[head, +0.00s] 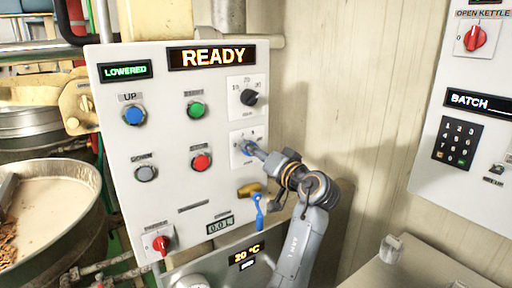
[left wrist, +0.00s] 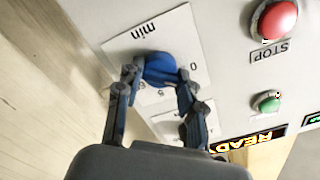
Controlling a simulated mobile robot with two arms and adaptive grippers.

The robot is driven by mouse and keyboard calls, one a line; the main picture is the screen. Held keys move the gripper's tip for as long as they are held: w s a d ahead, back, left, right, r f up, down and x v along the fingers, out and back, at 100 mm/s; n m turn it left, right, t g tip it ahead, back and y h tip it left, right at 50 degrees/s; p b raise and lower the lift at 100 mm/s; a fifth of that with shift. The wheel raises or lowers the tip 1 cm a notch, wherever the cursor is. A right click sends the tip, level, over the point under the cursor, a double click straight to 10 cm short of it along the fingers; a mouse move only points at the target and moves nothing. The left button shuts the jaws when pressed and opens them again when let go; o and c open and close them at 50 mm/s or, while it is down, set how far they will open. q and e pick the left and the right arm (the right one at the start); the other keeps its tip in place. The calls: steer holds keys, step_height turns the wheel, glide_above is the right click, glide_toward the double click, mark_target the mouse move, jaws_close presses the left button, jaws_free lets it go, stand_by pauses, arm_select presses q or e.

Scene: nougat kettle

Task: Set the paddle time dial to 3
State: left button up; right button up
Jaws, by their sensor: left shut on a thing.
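The paddle time dial is a blue knob (left wrist: 160,70) on a white plate marked "min" (left wrist: 195,40) in the left wrist view. In the head view its plate (head: 236,158) is on the white panel, below the black-knobbed dial, and the gripper largely hides the knob. My left gripper (head: 246,147) reaches it from the lower right. In the left wrist view its two fingers (left wrist: 157,82) are closed on either side of the blue knob. A "0" shows on the plate; the knob's setting is too hidden to read. My right gripper is not in view.
The panel (head: 165,195) also carries a black-knobbed dial (head: 250,98), a red button (head: 201,162), a green button (head: 196,110) and a blue button (head: 134,114). A blue lever (head: 259,212) hangs close below my arm. A kettle (head: 88,178) stands left; another panel (head: 425,150) is right.

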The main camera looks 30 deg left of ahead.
arm_select(q)
steer(key=m+p, duration=0.4)
steer(key=m, duration=0.1)
stand_by(0.5)
steer(key=o, duration=1.2)
